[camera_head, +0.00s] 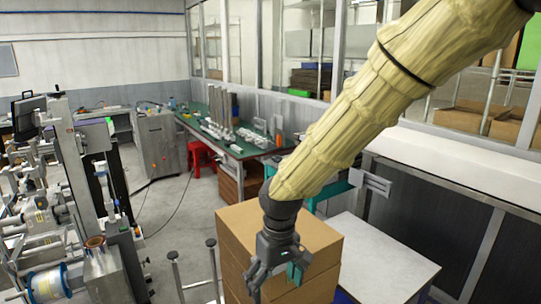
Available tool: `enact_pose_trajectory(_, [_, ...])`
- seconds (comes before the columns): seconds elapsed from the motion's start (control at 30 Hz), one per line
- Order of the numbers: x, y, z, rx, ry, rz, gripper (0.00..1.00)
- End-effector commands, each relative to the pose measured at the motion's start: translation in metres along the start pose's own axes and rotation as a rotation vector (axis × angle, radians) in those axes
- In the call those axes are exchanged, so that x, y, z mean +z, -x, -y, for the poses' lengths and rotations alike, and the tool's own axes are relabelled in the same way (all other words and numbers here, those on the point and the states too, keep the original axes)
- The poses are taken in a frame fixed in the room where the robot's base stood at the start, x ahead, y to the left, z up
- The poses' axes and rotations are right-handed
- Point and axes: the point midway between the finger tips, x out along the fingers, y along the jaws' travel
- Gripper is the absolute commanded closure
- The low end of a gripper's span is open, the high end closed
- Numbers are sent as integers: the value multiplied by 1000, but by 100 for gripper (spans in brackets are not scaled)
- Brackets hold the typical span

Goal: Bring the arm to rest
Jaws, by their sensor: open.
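My gripper (274,274) hangs at the end of my arm, in the lower middle of the head view. It points down in front of a stack of brown cardboard boxes (318,238). Its dark fingers are apart, and I see nothing held between them. My arm, in a pale yellow cover, reaches in from the upper right and slants down to the left. Whether the gripper touches the boxes cannot be told from this view.
A white-topped table (385,262) stands right of the boxes. Machinery with film reels (48,283) fills the left side. Metal posts (212,262) stand left of the gripper. A green workbench (225,140) and red stool (201,155) are farther back. Grey floor is open between machinery and bench.

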Motion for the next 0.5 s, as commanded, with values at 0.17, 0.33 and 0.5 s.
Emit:
enact_pose_trajectory(0.17, [7, -42, -5, -38, -32, -2, 12])
enact_pose_trajectory(0.33, [19, -100, -11, -85, -82, -5, 12])
enact_pose_trajectory(0.5, [43, -176, -19, -132, -159, -13, 12])
